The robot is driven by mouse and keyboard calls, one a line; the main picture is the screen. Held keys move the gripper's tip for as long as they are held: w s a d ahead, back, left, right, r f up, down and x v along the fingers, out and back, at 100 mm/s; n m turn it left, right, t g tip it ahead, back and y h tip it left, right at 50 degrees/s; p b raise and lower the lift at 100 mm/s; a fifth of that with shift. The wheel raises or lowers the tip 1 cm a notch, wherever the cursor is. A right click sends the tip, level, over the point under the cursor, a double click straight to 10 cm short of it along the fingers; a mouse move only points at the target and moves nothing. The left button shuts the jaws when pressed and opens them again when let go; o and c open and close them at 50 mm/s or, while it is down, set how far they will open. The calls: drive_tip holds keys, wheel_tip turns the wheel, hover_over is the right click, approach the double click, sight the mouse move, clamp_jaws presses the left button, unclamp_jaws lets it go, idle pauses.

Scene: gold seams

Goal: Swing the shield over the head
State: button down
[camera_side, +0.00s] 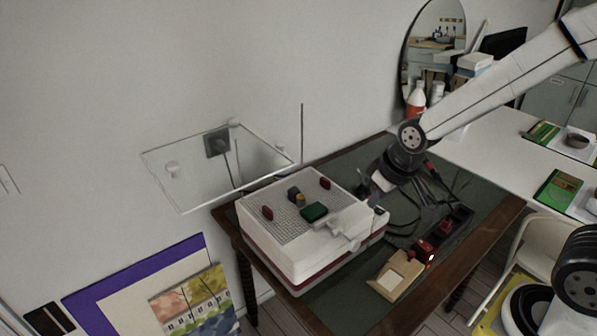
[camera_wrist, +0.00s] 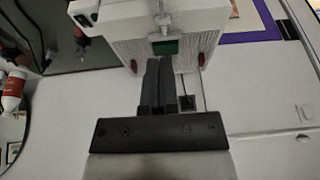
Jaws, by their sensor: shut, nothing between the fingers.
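The shield is probably the clear panel (camera_side: 268,158) with pale edges, standing out flat at the left of the white box-shaped machine (camera_side: 300,245). A pale round knob (camera_side: 172,168) shows on it. I cannot tell for sure which part is the head; a small dark piece with a gold band (camera_side: 296,196) and a green block (camera_side: 314,212) are on the machine's gridded top. My gripper (camera_side: 368,190) is at the machine's right rear edge, apart from the panel. In the wrist view its dark fingers (camera_wrist: 160,62) are together and empty, and the green block (camera_wrist: 165,47) shows beyond them.
Two red pieces (camera_side: 267,213) (camera_side: 325,183) stand on the machine's top. A thin upright rod (camera_side: 302,132) rises behind it. Cables (camera_side: 408,200), a tan block (camera_side: 396,274) and red parts (camera_side: 424,249) lie on the dark table to the right. The wall is close behind.

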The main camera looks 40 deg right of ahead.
drive_tip(key=w+a+r+n+t+y, duration=0.1)
drive_tip(key=w+a+r, duration=0.35)
drive_tip(key=w, duration=0.25)
drive_tip(key=w+a+r+t, duration=0.2)
drive_tip(key=w+a+r, duration=0.2)
drive_tip(key=w+r, duration=0.25)
drive_tip(key=w+a+r, duration=0.1)
drive_tip(key=w+a, duration=0.1)
drive_tip(key=a, duration=0.1)
drive_tip(key=w+a+r+n+y, duration=0.1)
drive_tip(key=w+a, duration=0.1)
drive_tip(key=a, duration=0.2)
drive_tip(key=w+a+r+n, duration=0.1)
drive_tip(key=w+a, duration=0.1)
drive_tip(key=a, duration=0.1)
drive_tip(key=shift+a+r+y, duration=0.15)
drive_tip(key=shift+r+y, duration=0.05)
drive_tip(key=shift+y, duration=0.1)
drive_tip(key=n+y, duration=0.1)
drive_tip(key=n, duration=0.1)
approach(156, 170)
wheel_tip(156, 170, up, 4)
drive_tip(key=shift+s+a+r+t, duration=0.1)
drive_tip(key=shift+a+r+t, duration=0.1)
drive_tip(key=shift+t, duration=0.2)
drive_tip(key=shift+f, duration=0.15)
